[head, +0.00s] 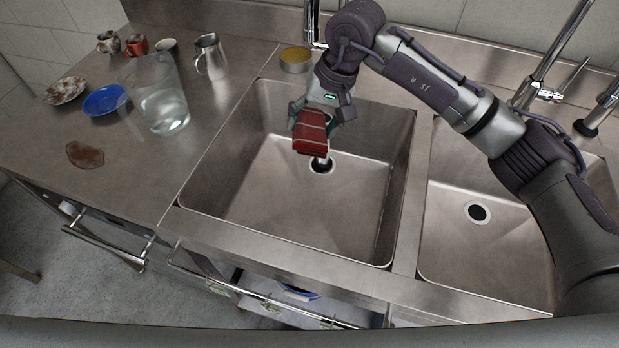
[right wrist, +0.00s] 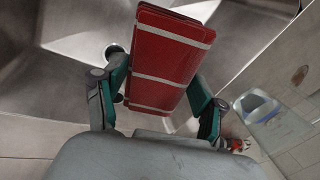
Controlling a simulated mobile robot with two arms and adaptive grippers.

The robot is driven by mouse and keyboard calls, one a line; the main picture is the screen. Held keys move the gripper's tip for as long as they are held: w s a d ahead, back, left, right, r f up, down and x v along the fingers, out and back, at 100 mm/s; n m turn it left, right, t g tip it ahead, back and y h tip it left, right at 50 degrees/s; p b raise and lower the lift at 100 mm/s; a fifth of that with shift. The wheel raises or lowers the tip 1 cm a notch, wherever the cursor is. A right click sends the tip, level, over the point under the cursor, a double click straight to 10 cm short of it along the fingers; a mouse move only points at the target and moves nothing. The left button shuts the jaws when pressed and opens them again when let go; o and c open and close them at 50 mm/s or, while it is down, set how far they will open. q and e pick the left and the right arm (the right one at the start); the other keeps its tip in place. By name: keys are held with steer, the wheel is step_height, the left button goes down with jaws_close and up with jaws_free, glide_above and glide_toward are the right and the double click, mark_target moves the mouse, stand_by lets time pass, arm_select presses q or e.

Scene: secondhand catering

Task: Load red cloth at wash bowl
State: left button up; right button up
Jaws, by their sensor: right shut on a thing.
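The red cloth (head: 310,134) is folded into a flat pad with pale stripes. My right gripper (head: 318,112) is shut on it and holds it over the left sink basin (head: 275,200), near its drain. In the right wrist view the cloth (right wrist: 168,58) sits between the two green-sided fingers and sticks out beyond them. The basin is empty of water as far as I can see. No separate bowl shows, so I cannot tell whether this basin is the wash bowl. My left gripper is not in view.
A second sink basin (head: 470,250) lies to the right, with taps behind. A glass jug (head: 160,100), blue saucer (head: 105,100), dirty plate (head: 66,90), metal pitcher (head: 211,58) and several cups stand on the left counter beside a brown stain (head: 85,155). A tin (head: 295,60) stands behind the basin.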

mark_target(306, 124)
steer(key=shift+r, duration=0.1)
steer(key=shift+r+p, duration=0.45)
steer(key=shift+r, duration=1.35)
steer(key=shift+w+r, duration=0.1)
steer(key=shift+r, duration=0.15)
